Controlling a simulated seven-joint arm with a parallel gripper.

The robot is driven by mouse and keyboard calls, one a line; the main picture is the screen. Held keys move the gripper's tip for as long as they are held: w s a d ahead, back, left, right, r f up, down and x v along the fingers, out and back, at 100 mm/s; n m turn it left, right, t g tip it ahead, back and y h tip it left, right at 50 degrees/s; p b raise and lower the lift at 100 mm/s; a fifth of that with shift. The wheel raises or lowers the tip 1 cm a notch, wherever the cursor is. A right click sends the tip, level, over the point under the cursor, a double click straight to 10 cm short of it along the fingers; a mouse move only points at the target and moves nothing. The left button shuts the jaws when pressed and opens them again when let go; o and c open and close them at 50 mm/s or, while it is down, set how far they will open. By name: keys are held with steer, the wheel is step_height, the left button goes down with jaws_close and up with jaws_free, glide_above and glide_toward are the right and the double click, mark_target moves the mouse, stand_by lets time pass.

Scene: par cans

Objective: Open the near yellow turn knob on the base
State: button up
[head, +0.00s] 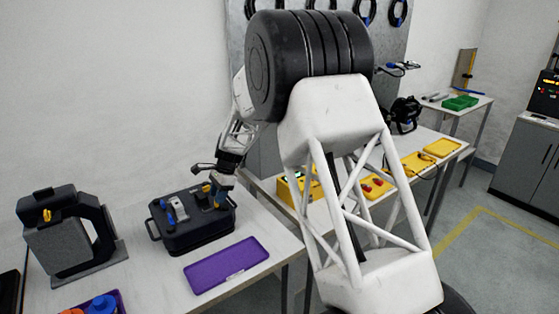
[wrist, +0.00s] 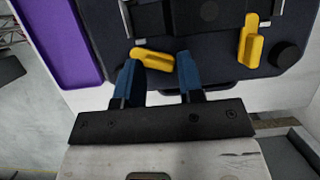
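The base is a dark box (head: 190,238) on the white table in the head view, and its dark top fills the upper wrist view (wrist: 215,45). One yellow turn knob (wrist: 152,60) lies slantwise across the gap at my fingertips, its left end close to the left finger. A second yellow turn knob (wrist: 250,42) stands to the right, pointing nearly up the picture and clear of my fingers. My gripper (wrist: 158,62) is open, its two blue fingers apart. In the head view my gripper (head: 221,192) is over the base's right part. I cannot tell whether it touches the knob.
A purple tray (head: 227,265) lies in front of the base and shows at the wrist view's upper left (wrist: 60,40). A dark grey frame-like fixture (head: 65,235) stands left. A round black knob (wrist: 286,55) sits beside the second yellow knob.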

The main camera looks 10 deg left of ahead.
steer(key=v, duration=0.8)
steer(key=s+d+r+n, duration=0.1)
steer(key=s+d+r, duration=0.2)
steer(key=d, duration=0.4)
steer(key=s+d+r+t, duration=0.1)
steer(key=s+d+r, duration=0.2)
steer(key=d+r, duration=0.2)
steer(key=s+d+r+n+t, duration=0.1)
steer(key=s+d+r, duration=0.2)
steer(key=d, duration=0.6)
steer(key=shift+r+n, duration=0.3)
steer(key=shift+r, duration=0.5)
